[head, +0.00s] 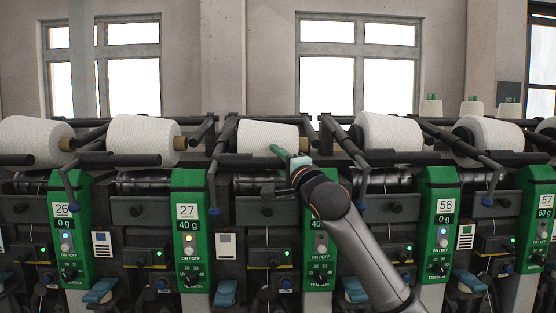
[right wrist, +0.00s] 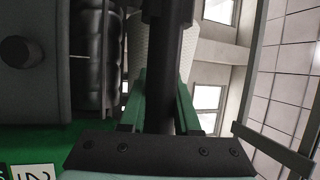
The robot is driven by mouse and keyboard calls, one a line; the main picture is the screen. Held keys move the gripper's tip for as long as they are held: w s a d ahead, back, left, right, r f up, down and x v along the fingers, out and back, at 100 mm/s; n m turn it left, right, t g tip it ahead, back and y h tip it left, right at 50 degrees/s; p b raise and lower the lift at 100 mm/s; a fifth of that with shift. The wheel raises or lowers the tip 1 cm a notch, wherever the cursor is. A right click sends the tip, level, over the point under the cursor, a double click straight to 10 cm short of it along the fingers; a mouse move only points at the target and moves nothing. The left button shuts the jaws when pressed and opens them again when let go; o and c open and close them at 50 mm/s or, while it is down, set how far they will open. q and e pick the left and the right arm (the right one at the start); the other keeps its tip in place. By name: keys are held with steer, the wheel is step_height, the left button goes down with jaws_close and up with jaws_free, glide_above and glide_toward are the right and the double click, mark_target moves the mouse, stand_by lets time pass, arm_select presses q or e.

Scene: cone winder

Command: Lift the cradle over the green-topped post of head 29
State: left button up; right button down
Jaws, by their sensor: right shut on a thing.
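The green-topped post (head: 318,250) in the middle, between posts 27 and 56, is partly covered by my right arm, so its number is hidden in the head view. The cradle is a dark bar (head: 255,160) in front of a white yarn cone (head: 265,137). My right gripper (head: 289,157) is at the cradle's right part, above that post. In the right wrist view, my right gripper's green fingers (right wrist: 162,108) are shut on the dark cradle bar (right wrist: 165,70), one on each side. Part of a number label (right wrist: 36,171) shows low on the left. My left gripper is not in view.
Neighbouring posts 27 (head: 187,230) and 56 (head: 440,230) stand either side, with dark cradle bars and white cones (head: 145,138) above them. A dark cradle handle (head: 213,195) hangs by post 27. Open space lies above the cones, before the windows.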

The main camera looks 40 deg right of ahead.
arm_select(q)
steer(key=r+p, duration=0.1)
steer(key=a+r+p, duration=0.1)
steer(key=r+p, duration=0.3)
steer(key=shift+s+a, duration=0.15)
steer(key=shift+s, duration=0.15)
arm_select(e)
step_height(320, 180, up, 9)
steer(key=s, duration=0.1)
steer(key=shift+a+f, duration=0.2)
steer(key=shift+a, duration=0.2)
steer(key=shift+f, duration=0.15)
steer(key=c, duration=0.6)
jaws_free()
steer(key=shift+s+a+f, duration=0.15)
steer(key=shift+s, duration=0.1)
arm_select(q)
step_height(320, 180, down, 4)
steer(key=b, duration=0.4)
arm_select(e)
steer(key=v, duration=1.2)
